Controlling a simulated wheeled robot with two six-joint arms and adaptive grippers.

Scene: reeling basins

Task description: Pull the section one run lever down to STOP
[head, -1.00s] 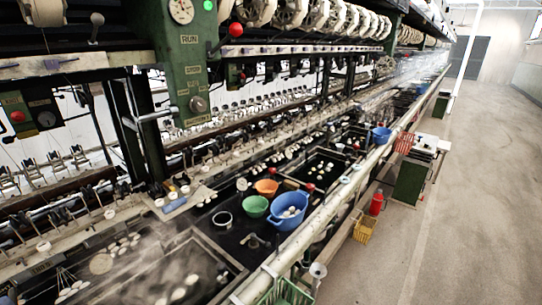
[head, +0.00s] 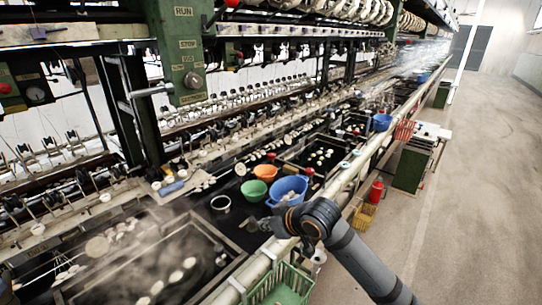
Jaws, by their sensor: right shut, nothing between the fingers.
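The run lever (head: 219,14) has a red knob (head: 232,3), cut by the top edge of the head view. It juts right from the green post (head: 165,60), angled up, about level with the RUN plate (head: 183,12) and above the STOP plate (head: 188,44). I cannot read a section number on it. My right arm comes in from the lower right over the basin edge. My right gripper (head: 284,222) is small and foreshortened at its end, shut and empty, well below and apart from the lever. My left gripper is not in view.
Blue (head: 287,190), green (head: 254,190) and orange (head: 265,171) bowls stand by the basins near my right arm. A pale rail (head: 345,178) runs along the front. A green basket (head: 283,288) hangs below. The aisle floor (head: 480,170) at right is clear.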

